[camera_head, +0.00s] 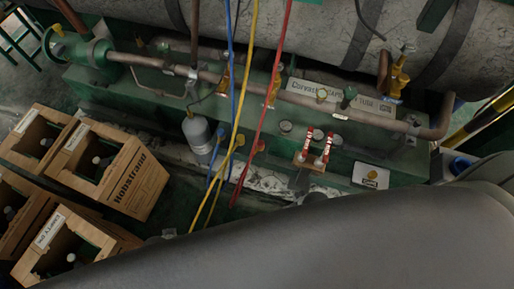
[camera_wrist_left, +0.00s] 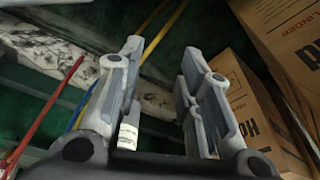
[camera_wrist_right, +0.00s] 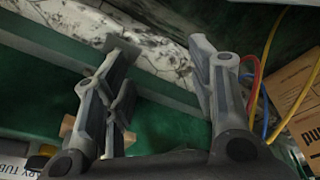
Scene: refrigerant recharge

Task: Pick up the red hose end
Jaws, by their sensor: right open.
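The red hose (camera_head: 262,110) hangs from the top of the head view, and its lower end (camera_head: 237,196) is just above my large grey arm link. In the left wrist view the red hose (camera_wrist_left: 44,112) runs down the left side, outside the fingers. In the right wrist view the red hose (camera_wrist_right: 253,90) is right of the fingers, beside the yellow and blue hoses. My left gripper (camera_wrist_left: 162,52) is open with no hose held between its fingers. My right gripper (camera_wrist_right: 162,48) is open and empty. I cannot make out either gripper in the head view.
A yellow hose (camera_head: 240,90) and a blue hose (camera_head: 231,75) hang left of the red one. The green machine (camera_head: 250,100) with pipes and valves is behind. A grey cylinder (camera_head: 197,135) stands near the hoses.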

